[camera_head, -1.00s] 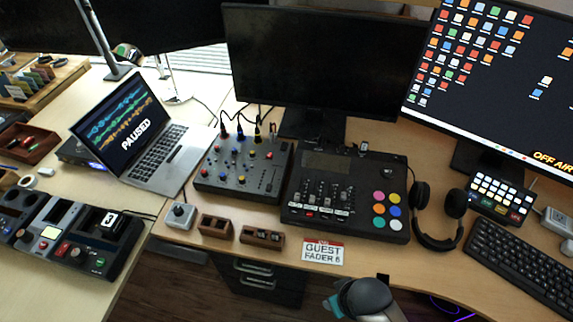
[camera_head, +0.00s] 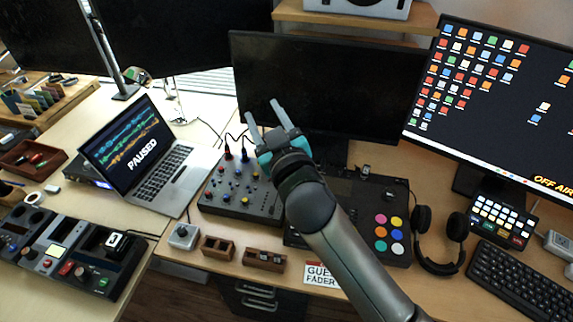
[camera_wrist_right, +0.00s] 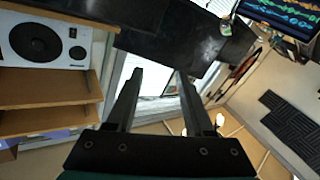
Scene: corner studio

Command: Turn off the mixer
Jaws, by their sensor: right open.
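A black mixer (camera_head: 235,197) with several coloured knobs and cables plugged in at its back stands right of the laptop. A larger black console (camera_head: 391,250) with faders and coloured round pads stands to its right; my right arm hides part of it. My right gripper (camera_head: 265,112) is raised above the back of the desk, in front of the dark monitor. Its two fingers point up and away, apart and with nothing between them. They show spread and empty in the wrist view (camera_wrist_right: 161,78). My left gripper is not in view.
A laptop (camera_head: 172,172) reading PAUSED stands at left. A dark monitor (camera_head: 370,95) stands behind the consoles. Headphones (camera_head: 437,260) and a keyboard (camera_head: 520,280) are at right. Small wooden boxes (camera_head: 264,260) and a grey knob box (camera_head: 184,236) line the front edge.

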